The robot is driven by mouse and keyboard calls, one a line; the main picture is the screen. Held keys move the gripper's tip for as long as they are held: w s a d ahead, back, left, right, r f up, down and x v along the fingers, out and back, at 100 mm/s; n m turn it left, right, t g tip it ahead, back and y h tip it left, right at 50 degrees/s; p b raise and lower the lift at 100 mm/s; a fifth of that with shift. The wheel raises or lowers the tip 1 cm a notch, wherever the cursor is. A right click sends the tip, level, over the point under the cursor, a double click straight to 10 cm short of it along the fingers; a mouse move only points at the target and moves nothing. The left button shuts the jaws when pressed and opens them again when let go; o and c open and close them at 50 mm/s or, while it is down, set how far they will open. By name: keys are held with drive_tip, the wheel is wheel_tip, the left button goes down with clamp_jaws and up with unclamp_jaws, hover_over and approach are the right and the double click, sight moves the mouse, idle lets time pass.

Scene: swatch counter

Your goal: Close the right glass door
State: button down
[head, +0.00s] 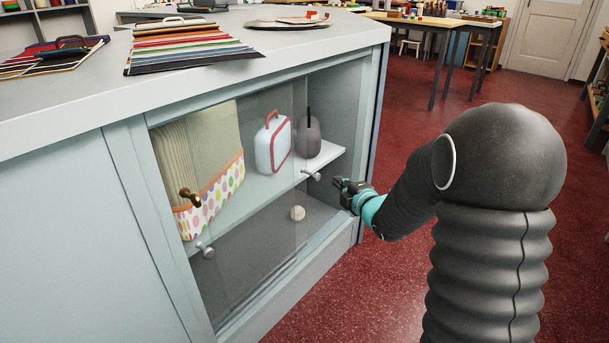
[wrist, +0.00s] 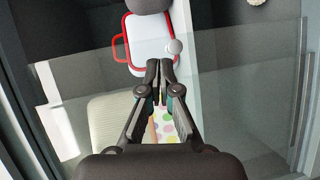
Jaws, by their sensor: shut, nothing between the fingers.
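The cabinet (head: 125,140) has sliding glass doors. The right glass door (head: 272,215) appears slid left, overlapping the other pane, with an open gap at the right end of the cabinet front. A round grey knob (head: 311,174) sits near its right edge. Another knob (head: 205,249) is lower left on the glass front. My gripper (head: 340,183) is shut and empty, just right of the right-hand knob in the head view.
Inside, a shelf (head: 328,156) holds a white case with red trim (head: 273,143), a dark grey round object (head: 309,137) and a dotted fabric basket (head: 215,200). A white ball (head: 297,213) lies below. Fabric swatches (head: 185,45) lie on the counter.

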sight(298, 173)
drive_tip(key=a+f+n+y, duration=0.4)
drive_tip(key=f+n+y, duration=0.1)
drive_tip(key=x, duration=0.3)
drive_tip(key=p+x, duration=0.1)
drive_tip(key=x, duration=0.6)
drive_tip(key=shift+w+d+p, duration=0.25)
drive_tip(key=shift+w+p, duration=0.05)
drive_tip(key=shift+w, duration=0.15)
